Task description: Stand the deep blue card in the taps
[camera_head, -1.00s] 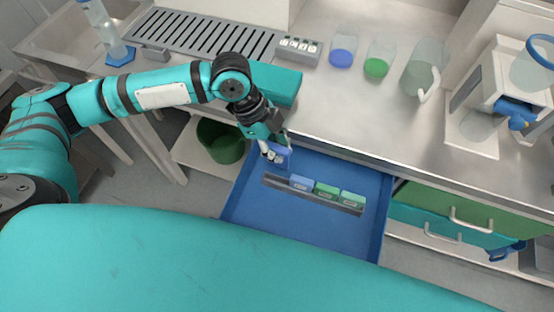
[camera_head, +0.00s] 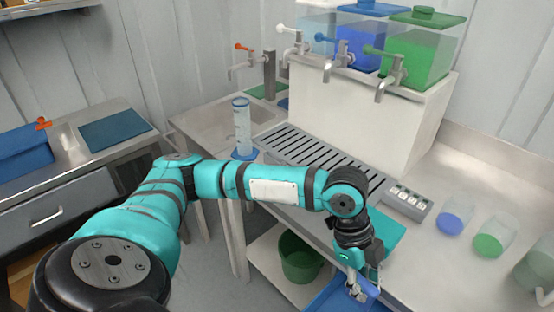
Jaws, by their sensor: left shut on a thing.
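My left gripper (camera_head: 357,286) is low in the picture, over the open blue drawer. It is shut on a blue card (camera_head: 371,288), which shows partly beside the fingers. The taps stand at the back on the white dispenser: a white-handled tap (camera_head: 296,46), a blue-handled tap (camera_head: 343,57) and a green-handled tap (camera_head: 390,78). A grey block (camera_head: 421,207) with several small white squares lies on the counter in front of them. My right gripper is out of view.
The blue drawer (camera_head: 329,303) is cut off by the bottom edge. A slotted drain grate (camera_head: 310,155) lies before the taps. A clear cylinder (camera_head: 242,126) stands left of it. Glasses with blue (camera_head: 452,219) and green (camera_head: 490,240) liquid stand right. A green bin (camera_head: 299,262) is below.

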